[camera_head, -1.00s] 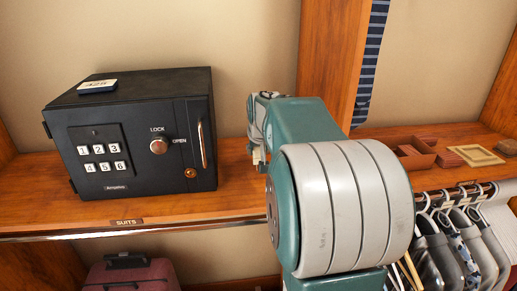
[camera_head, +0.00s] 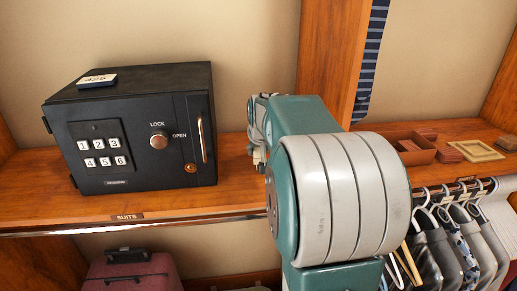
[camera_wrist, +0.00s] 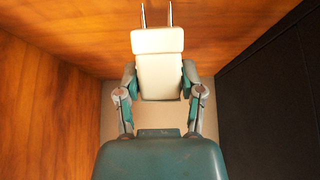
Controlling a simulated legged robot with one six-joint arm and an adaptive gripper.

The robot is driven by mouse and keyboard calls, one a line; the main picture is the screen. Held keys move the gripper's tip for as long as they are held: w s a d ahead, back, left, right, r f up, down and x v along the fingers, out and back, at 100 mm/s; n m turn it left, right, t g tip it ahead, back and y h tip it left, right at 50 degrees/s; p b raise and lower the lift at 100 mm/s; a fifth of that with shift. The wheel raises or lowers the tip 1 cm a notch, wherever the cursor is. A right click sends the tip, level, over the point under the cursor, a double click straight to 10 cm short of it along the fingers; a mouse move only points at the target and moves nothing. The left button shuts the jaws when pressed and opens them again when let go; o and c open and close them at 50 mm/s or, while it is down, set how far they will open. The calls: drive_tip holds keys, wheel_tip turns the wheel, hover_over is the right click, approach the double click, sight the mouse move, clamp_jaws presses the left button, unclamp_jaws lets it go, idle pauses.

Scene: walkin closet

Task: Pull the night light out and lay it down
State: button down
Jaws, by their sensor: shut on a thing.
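The night light (camera_wrist: 158,68) is a cream-white block with two bare metal prongs pointing up in the wrist view. My gripper (camera_wrist: 160,80) is shut on it, with one finger against each side. Both prongs show along their length, and no socket is seen around them. In the head view my gripper (camera_head: 259,150) is partly hidden by my arm, just right of the safe and above the wooden shelf (camera_head: 233,190). The night light cannot be made out clearly there.
A black safe (camera_head: 130,130) with a keypad stands close on the left, with a small tag (camera_head: 97,80) on top. A wooden upright (camera_head: 330,60) rises behind my arm. A small open box (camera_head: 415,155) and a frame (camera_head: 477,151) lie at the right. Clothes hang below.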

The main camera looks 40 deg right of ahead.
drive_tip(key=shift+f, duration=0.55)
drive_tip(key=shift+c, duration=0.7)
unclamp_jaws()
drive_tip(key=v, duration=1.2)
drive_tip(key=shift+a, duration=0.1)
